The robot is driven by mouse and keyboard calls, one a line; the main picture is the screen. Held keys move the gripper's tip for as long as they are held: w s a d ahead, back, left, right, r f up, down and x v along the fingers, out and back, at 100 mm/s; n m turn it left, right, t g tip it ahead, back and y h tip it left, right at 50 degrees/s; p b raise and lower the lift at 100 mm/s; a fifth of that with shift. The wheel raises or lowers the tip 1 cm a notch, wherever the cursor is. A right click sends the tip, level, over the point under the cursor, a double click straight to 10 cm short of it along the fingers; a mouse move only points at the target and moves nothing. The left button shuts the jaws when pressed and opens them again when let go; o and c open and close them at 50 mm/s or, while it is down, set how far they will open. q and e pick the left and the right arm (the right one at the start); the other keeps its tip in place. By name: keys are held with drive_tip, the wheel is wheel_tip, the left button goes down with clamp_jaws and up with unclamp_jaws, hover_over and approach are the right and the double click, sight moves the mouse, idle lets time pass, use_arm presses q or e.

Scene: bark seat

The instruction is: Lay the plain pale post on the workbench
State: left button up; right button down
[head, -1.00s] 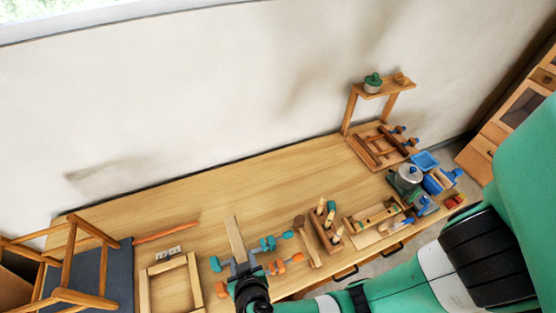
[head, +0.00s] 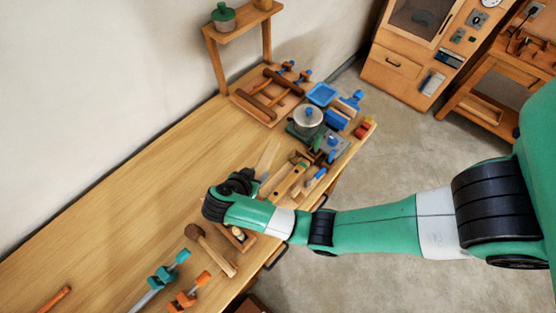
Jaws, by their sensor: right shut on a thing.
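The plain pale post (head: 269,155) shows as a short, light wooden length just beyond my right wrist in the head view. My right gripper (head: 262,177) is shut on its near end; the wrist hides most of the jaws. The post is over the workbench (head: 150,200), and I cannot tell whether it touches the top. My left gripper is not in view.
Close right of the post are a wooden plane-like block (head: 291,178) and a green machine with a grey pot (head: 307,118). A mallet (head: 212,248), teal clamp (head: 165,275) and orange clamp (head: 188,295) lie nearer.

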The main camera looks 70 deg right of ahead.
drive_tip(key=w+d+f+m+g+b, duration=0.1)
drive_tip(key=d+f+b, duration=0.3)
drive_tip(key=b, duration=0.3)
drive_tip(key=w+d+f+m+g+b, duration=0.1)
drive_tip(key=d+f+b, duration=0.3)
drive_tip(key=b, duration=0.3)
drive_tip(key=w+d+f+m+g+b, duration=0.1)
drive_tip(key=d+f+b, duration=0.3)
drive_tip(key=d+b, duration=0.2)
drive_tip(key=shift+w+d+f+m+b, duration=0.2)
drive_tip(key=shift+w+m+b, duration=0.15)
drive_tip(key=shift+b, duration=0.7)
drive_tip(key=d+f+b, duration=0.1)
drive_tip(key=w+d+f+b, duration=0.1)
drive_tip(key=shift+d+f, duration=0.3)
drive_tip(key=shift+d, duration=0.05)
drive_tip(key=shift+w+d, duration=0.15)
drive_tip(key=f+b, duration=0.3)
drive_tip(key=f, duration=0.1)
drive_tip(key=shift+w+d, duration=0.1)
drive_tip(key=shift+d, duration=0.15)
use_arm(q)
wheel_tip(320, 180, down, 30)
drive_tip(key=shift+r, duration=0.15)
use_arm(e)
drive_tip(key=shift+a+r, duration=0.1)
drive_tip(key=shift+r, duration=0.05)
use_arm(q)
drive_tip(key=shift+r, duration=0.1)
